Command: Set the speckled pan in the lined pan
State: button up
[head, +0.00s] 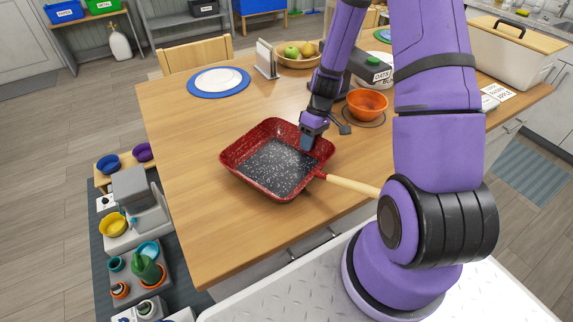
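A red square pan (258,181) with a dark, white-speckled inside and a pale wooden handle sits on the wooden table, near its front edge. Its handle points right, toward my arm, which hides the handle's end. My gripper (307,145) points down at the pan's far right part, over or at the rim. I cannot tell whether it touches the pan, and its fingers are too small and partly hidden to show whether they are open. I cannot make out a separate lined pan.
The table (190,150) holds a blue-rimmed plate (219,82), a fruit bowl (298,61), an orange bowl (367,104) and a white bin (508,55) with a wooden lid. A chair (196,55) stands behind. Low units with coloured bowls stand left. The table's left part is clear.

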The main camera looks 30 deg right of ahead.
grip_shut()
dwell(1.3)
